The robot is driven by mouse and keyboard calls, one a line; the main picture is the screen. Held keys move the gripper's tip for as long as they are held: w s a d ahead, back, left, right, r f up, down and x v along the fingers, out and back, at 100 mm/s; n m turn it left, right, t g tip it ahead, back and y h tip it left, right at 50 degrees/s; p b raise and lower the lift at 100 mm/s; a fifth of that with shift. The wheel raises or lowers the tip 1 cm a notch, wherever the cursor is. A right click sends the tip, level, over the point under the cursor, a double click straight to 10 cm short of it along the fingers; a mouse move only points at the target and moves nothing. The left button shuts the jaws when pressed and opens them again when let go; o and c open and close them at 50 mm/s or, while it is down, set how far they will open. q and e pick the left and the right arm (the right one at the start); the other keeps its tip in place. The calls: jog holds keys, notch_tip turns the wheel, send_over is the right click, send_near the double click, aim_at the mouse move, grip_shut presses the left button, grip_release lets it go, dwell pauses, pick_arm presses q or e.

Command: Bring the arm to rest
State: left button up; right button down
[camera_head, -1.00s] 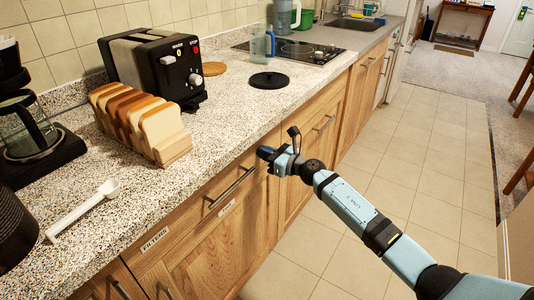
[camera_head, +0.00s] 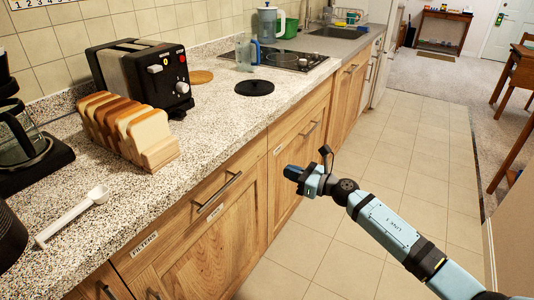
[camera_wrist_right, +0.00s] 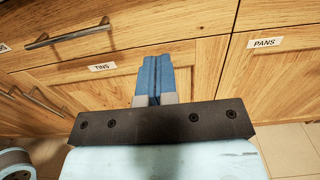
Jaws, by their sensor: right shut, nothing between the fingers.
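My right gripper (camera_head: 290,172) is in front of the wooden cabinets in the head view, below the counter edge and apart from the drawer fronts. In the right wrist view its two blue fingers (camera_wrist_right: 154,78) are together with nothing between them. Behind them are a drawer labelled TINS (camera_wrist_right: 102,67) and a front labelled PANS (camera_wrist_right: 264,43). My right arm (camera_head: 390,227) reaches in from the lower right over the floor. My left gripper is not in view.
The speckled counter (camera_head: 215,120) holds a toaster (camera_head: 145,75), a rack of bread slices (camera_head: 128,128), a white scoop (camera_head: 72,216), a coffee maker (camera_head: 25,145) and a black disc (camera_head: 255,87). A drawer handle (camera_head: 218,192) juts out. The tiled floor (camera_head: 400,140) at right is clear.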

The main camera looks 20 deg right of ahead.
pick_arm(q)
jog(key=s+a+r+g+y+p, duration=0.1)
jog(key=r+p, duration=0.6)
jog(key=p, duration=0.8)
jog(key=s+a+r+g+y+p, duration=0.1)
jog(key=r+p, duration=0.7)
jog(key=p, duration=0.8)
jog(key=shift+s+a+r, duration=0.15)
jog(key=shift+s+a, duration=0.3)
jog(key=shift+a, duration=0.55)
pick_arm(e)
jog(key=s+a+r+n+g+h, duration=0.1)
jog(key=s+a+r+n+h, duration=0.1)
jog(key=s+n, duration=0.8)
jog(key=s+a+r+n+h, duration=0.3)
jog(key=s+n, duration=0.7)
jog(key=s, duration=0.4)
jog(key=s+a+r+n+g+h, duration=0.1)
jog(key=s+a+r+n+h, duration=0.2)
jog(key=s+n, duration=0.7)
jog(key=shift+s+r+n+g+h, duration=0.3)
jog(key=shift+s+r+n, duration=0.15)
jog(key=shift+s, duration=0.55)
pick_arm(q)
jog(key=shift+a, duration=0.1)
